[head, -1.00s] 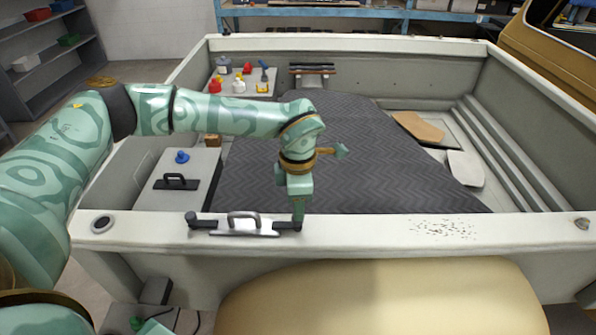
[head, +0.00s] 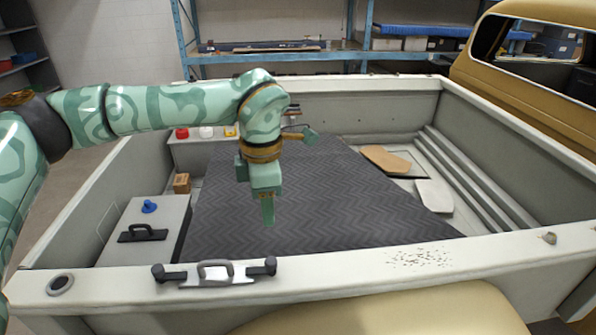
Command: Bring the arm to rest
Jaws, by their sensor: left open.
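My left arm, green with a swirl pattern, comes in from the left of the head view. Its left gripper (head: 267,208) points down over the dark mat in the truck bed, seen nearly edge-on. It is open, with nothing seen between its fingers. The gripper appears apart from the metal handle tool (head: 215,273) on the near rim. My right gripper is out of view.
The pale bed wall (head: 370,262) runs across the front. A grey box (head: 150,215) with a black handle (head: 142,233) and blue knob (head: 149,206) stands at left. The dark mat (head: 340,205) is mostly clear. Tan (head: 386,158) and white pads lie at right.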

